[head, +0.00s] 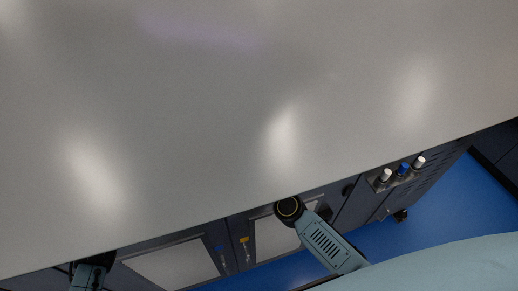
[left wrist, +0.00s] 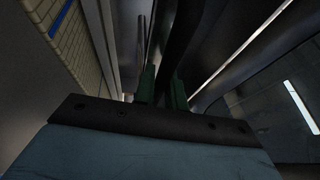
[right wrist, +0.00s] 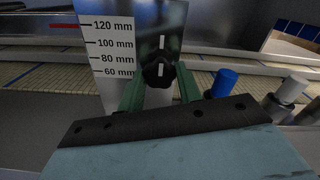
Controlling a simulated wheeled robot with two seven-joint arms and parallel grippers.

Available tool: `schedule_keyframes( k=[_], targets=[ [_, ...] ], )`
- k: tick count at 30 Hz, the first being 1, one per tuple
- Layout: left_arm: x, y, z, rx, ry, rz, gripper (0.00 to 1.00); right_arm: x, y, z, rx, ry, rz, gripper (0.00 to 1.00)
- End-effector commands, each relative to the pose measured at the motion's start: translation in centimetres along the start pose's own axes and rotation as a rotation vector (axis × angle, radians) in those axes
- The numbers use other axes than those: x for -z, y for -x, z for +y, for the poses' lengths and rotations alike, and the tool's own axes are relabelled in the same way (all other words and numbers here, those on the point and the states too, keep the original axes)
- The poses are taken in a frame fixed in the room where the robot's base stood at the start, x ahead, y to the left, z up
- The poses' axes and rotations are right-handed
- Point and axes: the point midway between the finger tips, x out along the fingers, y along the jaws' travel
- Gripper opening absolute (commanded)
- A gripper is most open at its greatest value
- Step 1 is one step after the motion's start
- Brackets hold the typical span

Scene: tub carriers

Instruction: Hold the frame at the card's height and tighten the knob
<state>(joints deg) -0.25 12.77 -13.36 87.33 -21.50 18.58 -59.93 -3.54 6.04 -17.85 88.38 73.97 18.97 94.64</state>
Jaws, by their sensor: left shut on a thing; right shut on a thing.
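In the right wrist view a black lobed knob (right wrist: 158,74) with a white stripe stands before a pale scale plate (right wrist: 106,50) marked 60 to 120 mm. My right gripper (right wrist: 160,90) has its green fingers either side of the knob and is shut on it. I cannot make out the card. The head view hides both fingertips.
A large grey panel (head: 250,90) fills most of the head view. Below it, white-capped and blue-capped cylinders (head: 404,169) stand in a holder at the right. Blue floor (head: 440,205) shows beyond. The blue cylinder (right wrist: 222,82) is close right of my right fingers.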

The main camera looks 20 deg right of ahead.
Motion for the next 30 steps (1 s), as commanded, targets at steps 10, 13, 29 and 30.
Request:
schedule_keyframes(
  k=[10,13,29,30],
  targets=[
    [-0.4,-0.3,-0.9,0.021,-0.004,-0.003,0.0,0.2,0.1,0.0,-0.001,0.0,0.005,0.56],
    [-0.4,-0.3,-0.9,0.021,-0.004,-0.003,0.0,0.1,0.1,0.0,-0.001,0.0,0.004,0.56],
    [-0.4,-0.3,-0.9,0.021,-0.004,-0.003,0.0,0.3,7.5,0.0,-0.004,0.001,0.007,0.56],
    [-0.4,-0.3,-0.9,0.021,-0.004,-0.003,0.0,0.3,8.3,0.0,-0.003,0.001,0.007,0.56]
  ],
)
